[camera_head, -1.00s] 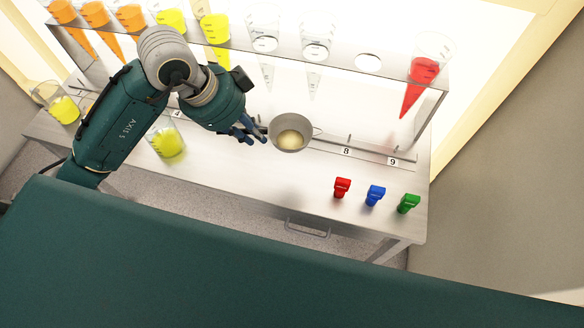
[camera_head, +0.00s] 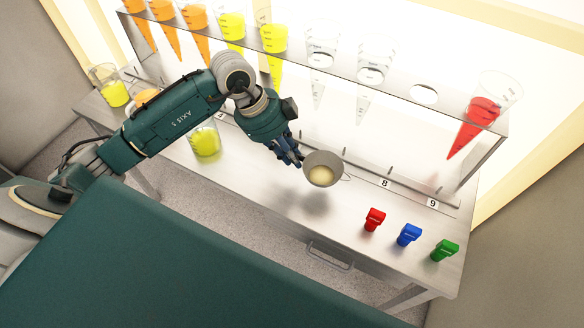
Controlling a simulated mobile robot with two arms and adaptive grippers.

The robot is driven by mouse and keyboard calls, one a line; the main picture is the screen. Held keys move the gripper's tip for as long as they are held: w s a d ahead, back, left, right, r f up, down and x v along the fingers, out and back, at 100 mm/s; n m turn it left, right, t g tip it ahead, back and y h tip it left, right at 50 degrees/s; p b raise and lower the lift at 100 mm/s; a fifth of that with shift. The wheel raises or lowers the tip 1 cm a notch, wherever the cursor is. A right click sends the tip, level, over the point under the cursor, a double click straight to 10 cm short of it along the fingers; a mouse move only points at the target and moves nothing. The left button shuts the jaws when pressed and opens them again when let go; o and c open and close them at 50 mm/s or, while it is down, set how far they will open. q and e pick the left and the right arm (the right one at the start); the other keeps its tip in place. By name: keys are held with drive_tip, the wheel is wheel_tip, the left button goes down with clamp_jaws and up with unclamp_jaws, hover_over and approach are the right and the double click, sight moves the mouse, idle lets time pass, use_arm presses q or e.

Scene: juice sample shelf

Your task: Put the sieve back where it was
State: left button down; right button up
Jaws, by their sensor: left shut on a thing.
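The sieve (camera_head: 321,175) is a grey round bowl with a pale yellowish patch inside. My left gripper (camera_head: 297,160) is shut on its left side and holds it above the metal table (camera_head: 260,185), with a shadow on the table below it. A small wire loop sticks out at the sieve's right side. The fingertips are partly hidden by the hand and too small to see in detail. My right gripper is not in view.
A shelf (camera_head: 400,98) holds several cones of orange, yellow, clear and red (camera_head: 480,112); one hole (camera_head: 424,94) is empty. Beakers of yellow juice (camera_head: 206,141) stand on the left. Red (camera_head: 374,219), blue (camera_head: 409,235) and green (camera_head: 445,250) clips stand at the front right.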

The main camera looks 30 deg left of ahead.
use_arm(q)
drive_tip(key=shift+f, duration=2.95)
drive_tip(key=shift+f, duration=0.1)
drive_tip(key=c, duration=1.9)
unclamp_jaws()
drive_tip(key=shift+c, duration=0.2)
drive_tip(key=shift+r, duration=0.25)
drive_tip(key=v, duration=1.1)
drive_tip(key=shift+r, duration=0.35)
drive_tip(key=shift+a, duration=0.1)
